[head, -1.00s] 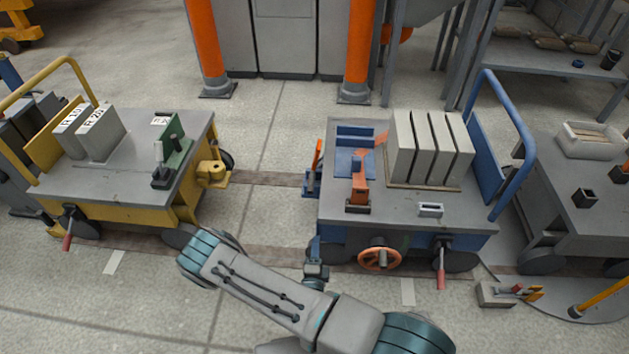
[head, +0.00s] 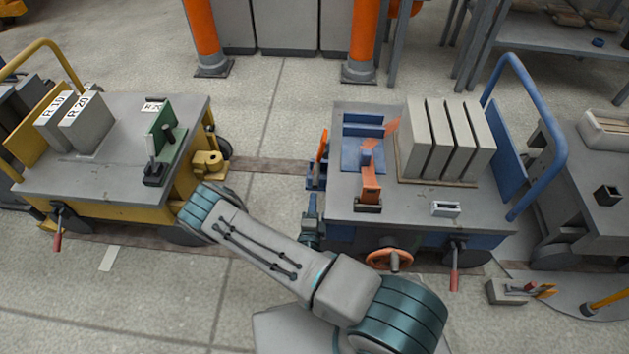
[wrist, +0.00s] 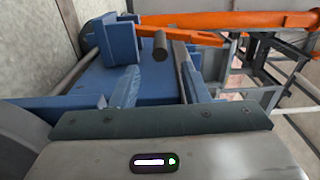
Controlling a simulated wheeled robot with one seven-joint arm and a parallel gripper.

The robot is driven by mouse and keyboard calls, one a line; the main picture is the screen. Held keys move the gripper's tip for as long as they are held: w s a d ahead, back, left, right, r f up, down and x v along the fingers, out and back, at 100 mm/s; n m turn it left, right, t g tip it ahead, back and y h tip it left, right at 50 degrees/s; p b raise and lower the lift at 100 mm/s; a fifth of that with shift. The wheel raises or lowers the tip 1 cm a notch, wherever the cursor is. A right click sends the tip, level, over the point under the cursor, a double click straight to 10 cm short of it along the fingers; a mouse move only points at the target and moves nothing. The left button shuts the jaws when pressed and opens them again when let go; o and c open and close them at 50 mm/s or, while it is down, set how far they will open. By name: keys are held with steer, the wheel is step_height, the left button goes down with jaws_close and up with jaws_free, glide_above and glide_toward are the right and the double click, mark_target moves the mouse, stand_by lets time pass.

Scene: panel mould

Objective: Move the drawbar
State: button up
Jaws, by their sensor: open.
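The drawbar appears to be the orange bar (head: 321,150) standing up at the left end of the blue cart (head: 425,212), by a blue bracket (head: 315,178). In the wrist view an orange bar (wrist: 235,18) crosses the top, with a blue bracket (wrist: 120,42) and a dark grey pin (wrist: 160,46) below it. My gripper (head: 311,203) is open, just in front of the bracket and below the bar in the head view. I see nothing held in it. My forearm and the close view hide much of the fingers.
The yellow cart (head: 110,190) stands at the left, with a coupling (head: 208,163) facing the blue cart across a floor gap. An orange handwheel (head: 388,258) and a red-handled lever (head: 455,275) project from the blue cart's near side. Grey panels (head: 470,140) stand on top.

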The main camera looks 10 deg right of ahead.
mark_target(315, 181)
steer(key=b+x, duration=0.2)
steer(key=x, duration=0.8)
steer(key=shift+b, duration=0.3)
steer(key=shift+c, duration=0.2)
steer(key=shift+a, duration=0.1)
jaws_close()
